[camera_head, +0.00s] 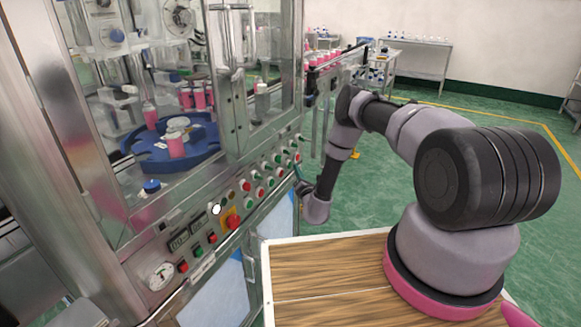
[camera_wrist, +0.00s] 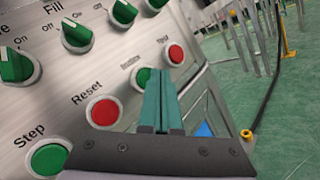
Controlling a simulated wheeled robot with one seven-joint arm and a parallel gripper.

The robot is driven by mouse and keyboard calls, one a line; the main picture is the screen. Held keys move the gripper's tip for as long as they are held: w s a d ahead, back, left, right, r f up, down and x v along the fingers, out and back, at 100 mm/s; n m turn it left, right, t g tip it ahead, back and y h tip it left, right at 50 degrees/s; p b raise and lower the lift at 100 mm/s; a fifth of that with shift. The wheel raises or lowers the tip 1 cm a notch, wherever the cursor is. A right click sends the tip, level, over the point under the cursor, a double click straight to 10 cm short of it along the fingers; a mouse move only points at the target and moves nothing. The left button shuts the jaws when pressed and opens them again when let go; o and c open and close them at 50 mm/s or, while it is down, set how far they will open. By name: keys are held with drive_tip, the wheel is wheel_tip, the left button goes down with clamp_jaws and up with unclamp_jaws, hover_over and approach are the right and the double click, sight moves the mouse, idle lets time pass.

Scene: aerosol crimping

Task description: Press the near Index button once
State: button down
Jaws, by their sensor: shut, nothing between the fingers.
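The machine's control panel shows in the wrist view, with a green Step button (camera_wrist: 48,158), a red Reset button (camera_wrist: 103,112), a green button (camera_wrist: 138,78) and a red button (camera_wrist: 175,55). The small labels above the last two are too blurred to read surely, so I cannot tell which is Index. My gripper (camera_wrist: 162,72) has teal fingers closed together, empty. Its tips lie just right of the green button and below the red one, covering part of the green one's right side. I cannot tell whether they touch the panel. In the head view my gripper (camera_head: 299,180) is at the panel's right end.
Green selector knobs (camera_wrist: 77,36) sit on the panel above the buttons. A yellow-and-red emergency stop (camera_head: 232,221) and a gauge (camera_head: 160,275) are farther left. A blue turntable (camera_head: 152,160) with pink bottles stands inside the machine. Green floor is open to the right.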

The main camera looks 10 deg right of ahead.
drive_tip(key=shift+w+a, duration=0.15)
drive_tip(key=shift+a, duration=0.05)
drive_tip(key=shift+w+a, duration=0.25)
drive_tip(key=shift+a, duration=0.05)
idle(0.7)
idle(0.3)
drive_tip(key=shift+s+d, duration=0.5)
drive_tip(key=shift+d, duration=0.15)
drive_tip(key=shift+s+d, duration=0.75)
drive_tip(key=shift+d, duration=0.25)
drive_tip(key=shift+s+d, duration=0.75)
drive_tip(key=shift+d, duration=0.25)
